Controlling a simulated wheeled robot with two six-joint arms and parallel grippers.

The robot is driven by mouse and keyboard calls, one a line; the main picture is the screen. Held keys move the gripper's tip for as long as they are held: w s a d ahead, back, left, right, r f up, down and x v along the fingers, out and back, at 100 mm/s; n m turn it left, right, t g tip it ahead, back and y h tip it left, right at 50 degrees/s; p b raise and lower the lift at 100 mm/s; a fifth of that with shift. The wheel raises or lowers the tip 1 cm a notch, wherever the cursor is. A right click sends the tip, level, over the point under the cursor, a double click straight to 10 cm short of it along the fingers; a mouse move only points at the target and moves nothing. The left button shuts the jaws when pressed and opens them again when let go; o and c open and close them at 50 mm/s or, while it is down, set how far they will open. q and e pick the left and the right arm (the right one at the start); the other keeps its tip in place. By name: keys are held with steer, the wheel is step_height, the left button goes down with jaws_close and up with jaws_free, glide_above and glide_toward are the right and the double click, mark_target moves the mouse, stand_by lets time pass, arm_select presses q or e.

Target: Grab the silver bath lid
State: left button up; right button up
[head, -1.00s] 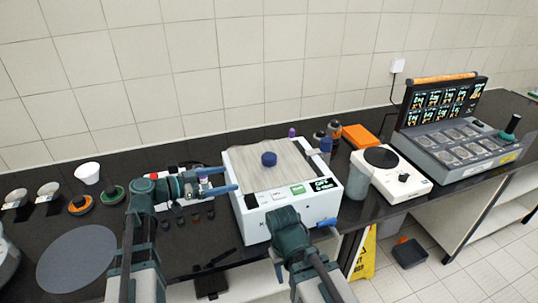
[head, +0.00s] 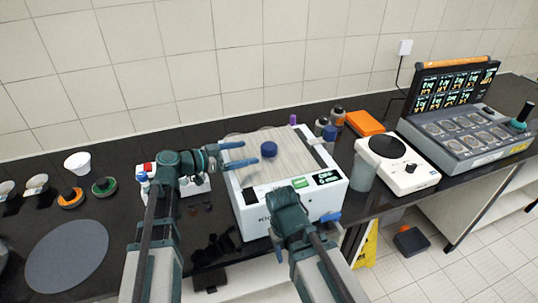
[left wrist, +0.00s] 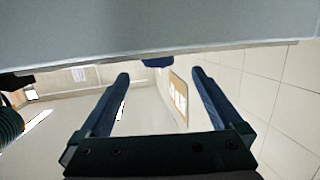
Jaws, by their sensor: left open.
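The bath lid (head: 250,178) is a pale, streaked plate with a blue knob (head: 269,149) on top of a white bath (head: 262,212). My left gripper (head: 238,154) is open and empty over the lid's left part, its blue fingers pointing right toward the knob but apart from it. In the left wrist view, the open fingers (left wrist: 160,80) have nothing between them. A grey surface fills the top there, and the blue knob (left wrist: 157,62) shows at its edge. My right gripper (head: 304,234) is at the bath's front, its blue fingers spread apart; its wrist hides part of the front.
Bottles (head: 337,117) and a grey cup (head: 363,172) stand right of the bath. Further right are an orange box (head: 365,123), a white hotplate (head: 409,172) and a grey instrument (head: 465,139). Small dishes and a grey disc (head: 66,256) lie at left.

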mark_target(262, 150)
arm_select(q)
steer(key=shift+x, duration=0.85)
steer(key=b+x, duration=0.1)
steer(key=x, duration=0.4)
steer(key=shift+d+f, duration=0.15)
steer(key=shift+s, duration=0.1)
jaws_close()
